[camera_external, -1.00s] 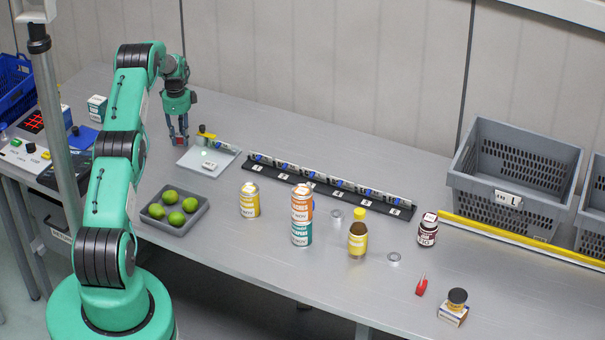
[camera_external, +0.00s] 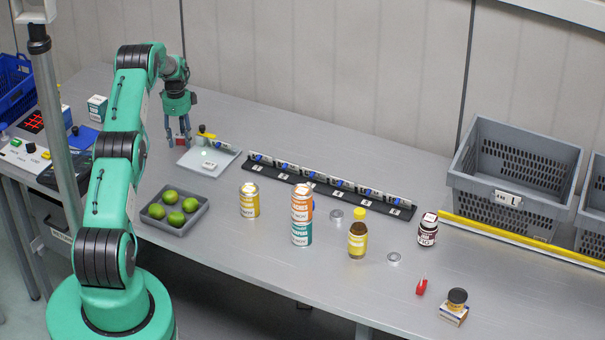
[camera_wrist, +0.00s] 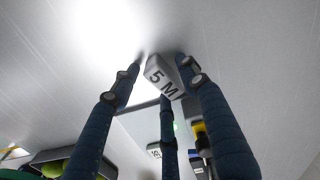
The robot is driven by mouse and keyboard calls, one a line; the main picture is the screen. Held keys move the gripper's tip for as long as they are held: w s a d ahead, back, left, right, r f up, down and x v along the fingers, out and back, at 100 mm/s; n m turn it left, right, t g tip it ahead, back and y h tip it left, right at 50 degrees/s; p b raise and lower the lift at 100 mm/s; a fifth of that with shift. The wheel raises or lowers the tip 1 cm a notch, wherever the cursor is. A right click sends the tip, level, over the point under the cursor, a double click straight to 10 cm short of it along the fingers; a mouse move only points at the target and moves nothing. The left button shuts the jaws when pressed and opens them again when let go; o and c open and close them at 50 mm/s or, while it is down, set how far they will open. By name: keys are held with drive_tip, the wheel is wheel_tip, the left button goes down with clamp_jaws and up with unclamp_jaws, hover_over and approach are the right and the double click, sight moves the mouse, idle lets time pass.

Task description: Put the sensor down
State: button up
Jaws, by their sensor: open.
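My gripper (camera_external: 178,146) is open, its fingers pointing down at the back left of the table, just left of the pale tray. A small block with a white face marked "5 M" (camera_wrist: 164,78), seemingly the sensor, is between the spread fingertips in the wrist view. My gripper also shows in the wrist view (camera_wrist: 160,70).
The pale tray (camera_external: 190,163) carries a small white label. A black rack (camera_external: 325,188) holds several items along the back. A grey tray of limes (camera_external: 157,222) is in front. Cans and bottles stand mid-table. A grey crate (camera_external: 500,208) is at right.

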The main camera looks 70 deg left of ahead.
sight(180, 136)
wheel_tip(180, 136, up, 12)
idle(0.7)
drive_tip(key=shift+r, duration=0.1)
idle(0.4)
idle(0.4)
